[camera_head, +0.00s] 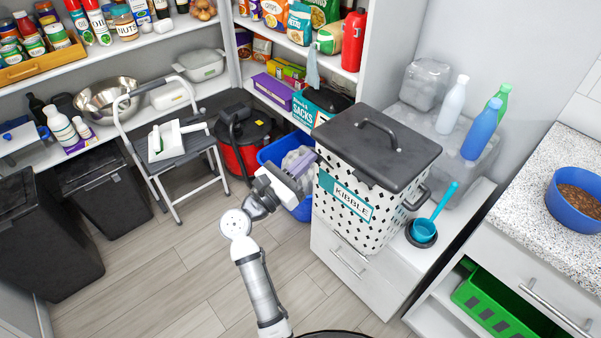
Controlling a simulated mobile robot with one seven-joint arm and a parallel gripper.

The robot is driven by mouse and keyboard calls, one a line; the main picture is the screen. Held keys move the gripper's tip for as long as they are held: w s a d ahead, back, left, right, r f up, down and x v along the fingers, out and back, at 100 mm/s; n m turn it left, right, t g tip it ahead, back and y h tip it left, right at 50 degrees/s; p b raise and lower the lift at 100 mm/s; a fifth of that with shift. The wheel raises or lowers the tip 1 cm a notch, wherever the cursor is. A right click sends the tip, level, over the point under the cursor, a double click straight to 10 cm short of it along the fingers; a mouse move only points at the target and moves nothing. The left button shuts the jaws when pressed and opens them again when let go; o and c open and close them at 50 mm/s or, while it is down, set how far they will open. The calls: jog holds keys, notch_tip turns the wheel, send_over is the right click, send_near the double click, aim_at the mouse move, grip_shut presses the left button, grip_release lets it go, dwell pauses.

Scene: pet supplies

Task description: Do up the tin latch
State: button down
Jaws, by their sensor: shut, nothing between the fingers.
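The kibble tin (338,215) is a white bin with a dark diamond pattern and a teal KIBBLE label (345,195). It stands upright on a low white cabinet. Its dark grey lid (400,157) with a top handle lies over the opening. A small dark part, perhaps the latch (362,175), shows below the lid's front edge; its exact state is too small to tell. My gripper (314,158) is shut and empty at the tin's upper left, close to the lid's left edge. I cannot tell whether it touches the tin.
A blue scoop (424,230) stands in a dark dish right of the tin. Bottles (452,105) stand behind it. A blue bin (273,152) and a red vacuum (250,150) are behind my gripper. A step stool (180,145) stands left. The floor before it is clear.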

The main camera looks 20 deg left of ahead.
jog(key=shift+w+d+r, duration=0.35)
jog(key=shift+w+r, duration=0.3)
jog(key=shift+r, duration=0.1)
dwell(0.9)
